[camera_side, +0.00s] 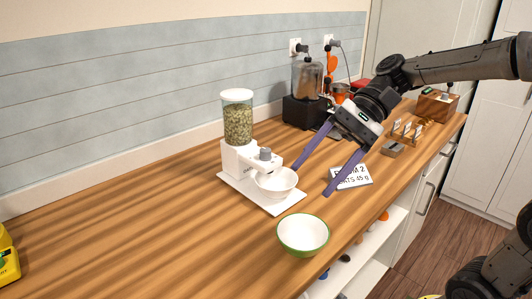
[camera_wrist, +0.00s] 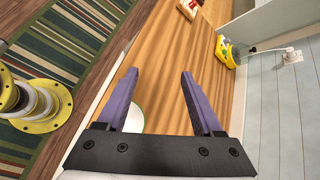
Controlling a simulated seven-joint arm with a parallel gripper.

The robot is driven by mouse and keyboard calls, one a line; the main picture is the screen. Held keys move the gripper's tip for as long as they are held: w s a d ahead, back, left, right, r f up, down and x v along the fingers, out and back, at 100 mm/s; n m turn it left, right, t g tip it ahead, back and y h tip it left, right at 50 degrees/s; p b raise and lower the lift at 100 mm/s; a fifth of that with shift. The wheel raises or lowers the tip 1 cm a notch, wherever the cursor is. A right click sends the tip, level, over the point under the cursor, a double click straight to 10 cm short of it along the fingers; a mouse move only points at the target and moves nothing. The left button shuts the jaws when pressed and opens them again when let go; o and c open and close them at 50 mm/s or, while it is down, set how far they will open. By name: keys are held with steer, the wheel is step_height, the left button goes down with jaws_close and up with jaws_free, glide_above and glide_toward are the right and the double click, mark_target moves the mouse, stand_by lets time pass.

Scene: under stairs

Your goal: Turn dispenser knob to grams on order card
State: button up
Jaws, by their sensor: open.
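The dispenser (camera_side: 239,155) stands on the counter, a white body with a clear hopper of greenish flakes. Its grey knob (camera_side: 265,154) is on the front arm, above a white bowl (camera_side: 276,184); its setting is too small to read. The white order card (camera_side: 352,179) lies to the right, partly hidden by a finger; I read what looks like "ROOM 2" and "45 g". My gripper (camera_side: 312,180) is open and empty, its purple fingers right of the knob and apart from it. In the wrist view, nothing is between the fingers (camera_wrist: 158,75); the dispenser is not visible there.
A green-rimmed bowl (camera_side: 302,235) stands near the counter's front edge, partly hidden in the wrist view (camera_wrist: 135,120). A black-based grinder (camera_side: 304,95) and a wooden box (camera_side: 436,105) stand farther back. A yellow object (camera_side: 8,260) is at far left.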

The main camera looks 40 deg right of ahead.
steer(key=w+d+f+m+t+y, duration=0.1)
steer(key=w+d+m+t+y, duration=0.15)
steer(key=w+d, duration=0.35)
steer(key=w+d+f+m+t+y, duration=0.1)
steer(key=w+d+m+y, duration=0.25)
steer(key=w, duration=0.45)
steer(key=m+t+h, duration=0.1)
steer(key=m+t, duration=0.4)
steer(key=m, duration=0.2)
glide_toward(266, 152)
steer(key=x, duration=0.6)
steer(key=w+f+x, duration=0.1)
steer(key=x, duration=0.2)
steer(key=shift+w+d, duration=0.1)
steer(key=shift+w, duration=0.2)
jaws_close()
